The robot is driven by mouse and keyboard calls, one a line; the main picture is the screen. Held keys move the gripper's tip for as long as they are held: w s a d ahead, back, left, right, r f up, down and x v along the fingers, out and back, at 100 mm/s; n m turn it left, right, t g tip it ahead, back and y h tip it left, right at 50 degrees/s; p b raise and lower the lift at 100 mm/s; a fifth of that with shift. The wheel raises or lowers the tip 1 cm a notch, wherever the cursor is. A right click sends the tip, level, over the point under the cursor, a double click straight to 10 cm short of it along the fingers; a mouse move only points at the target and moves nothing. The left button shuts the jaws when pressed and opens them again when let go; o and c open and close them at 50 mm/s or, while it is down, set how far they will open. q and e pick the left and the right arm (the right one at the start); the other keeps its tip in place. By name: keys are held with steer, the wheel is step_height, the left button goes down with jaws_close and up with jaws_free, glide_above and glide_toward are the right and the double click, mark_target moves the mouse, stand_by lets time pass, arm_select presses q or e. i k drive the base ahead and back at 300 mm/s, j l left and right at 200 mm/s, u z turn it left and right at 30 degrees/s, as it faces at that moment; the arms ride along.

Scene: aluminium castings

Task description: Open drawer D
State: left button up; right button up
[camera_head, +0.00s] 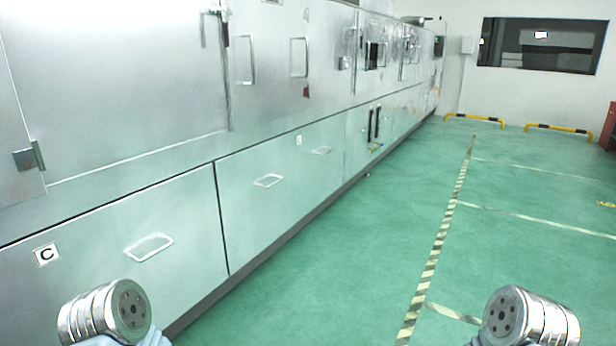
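A long silver metal cabinet wall runs from the left into the distance, with a row of lower panels. The nearest lower panel (110,225) is labelled C and has a recessed handle (149,247). Beyond a vertical seam is another lower panel (245,225), flush with the wall, with two handles, a nearer one (268,181) and a farther one (321,151). A small label (298,140) above them is too small to read, so I cannot tell which front is drawer D. Round metal joints of my two arms show at the bottom edge; neither gripper shows.
Upper doors with upright handles (299,57) line the wall above. The green floor (360,240) to the right is clear, with a striped line (437,250). Yellow-black barriers (473,120) stand at the far wall under a dark window (540,45).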

mark_target(264, 189)
steer(key=i+j, duration=0.1)
steer(key=i, duration=0.5)
steer(key=i+j, duration=0.1)
steer(key=i, duration=0.5)
steer(key=i+l, duration=0.45)
steer(key=i+l+u, duration=0.15)
steer(key=i+l, duration=0.3)
steer(key=i, duration=0.25)
